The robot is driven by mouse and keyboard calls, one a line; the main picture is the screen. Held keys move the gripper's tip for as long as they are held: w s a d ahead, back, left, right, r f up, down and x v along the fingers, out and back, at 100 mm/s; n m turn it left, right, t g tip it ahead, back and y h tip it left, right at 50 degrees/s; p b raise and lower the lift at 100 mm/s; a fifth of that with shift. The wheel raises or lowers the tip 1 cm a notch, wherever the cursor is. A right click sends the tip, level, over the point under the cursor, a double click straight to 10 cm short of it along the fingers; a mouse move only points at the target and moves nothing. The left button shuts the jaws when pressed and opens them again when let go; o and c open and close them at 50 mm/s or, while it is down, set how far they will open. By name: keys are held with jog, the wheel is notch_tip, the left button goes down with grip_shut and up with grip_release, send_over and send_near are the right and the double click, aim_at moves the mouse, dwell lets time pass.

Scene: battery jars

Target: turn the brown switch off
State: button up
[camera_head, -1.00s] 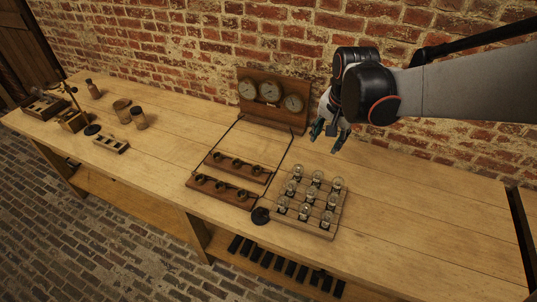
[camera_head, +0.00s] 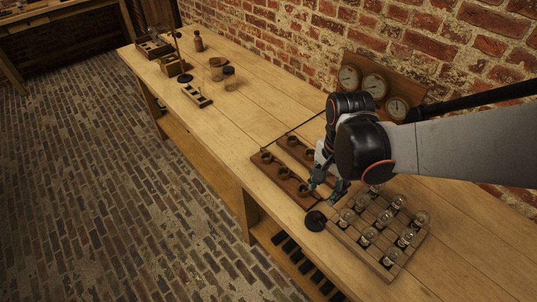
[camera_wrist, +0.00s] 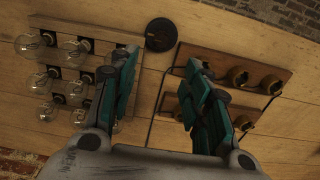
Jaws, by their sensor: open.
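A dark round switch-like disc (camera_head: 315,221) with a small raised knob lies on the bench between the bulb board and the brass-fitted boards. It looks near black, and I cannot tell whether it is the brown switch or how it is set. It shows at the top middle of the wrist view (camera_wrist: 160,34). A second dark disc (camera_head: 185,78) lies far back along the bench. My gripper (camera_head: 325,190) is open and empty above the bench, just behind the near disc. In the wrist view its fingers (camera_wrist: 157,62) point towards that disc, apart from it.
The wooden bulb board (camera_head: 388,272) with several glass bulbs is right of the disc. Brown boards (camera_head: 270,176) with round brass fittings are left, partly hidden by my arm. A gauge panel (camera_head: 408,84) stands against the brick wall.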

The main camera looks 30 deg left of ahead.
aim_at(318, 214)
jog(key=f+b, duration=0.2)
jog(key=f, duration=0.4)
jog(key=f+b, duration=0.2)
jog(key=f, duration=0.4)
jog(key=shift+s+a+f, duration=0.15)
jog(key=shift+s+f, duration=0.05)
jog(key=shift+f, duration=0.1)
grip_shut()
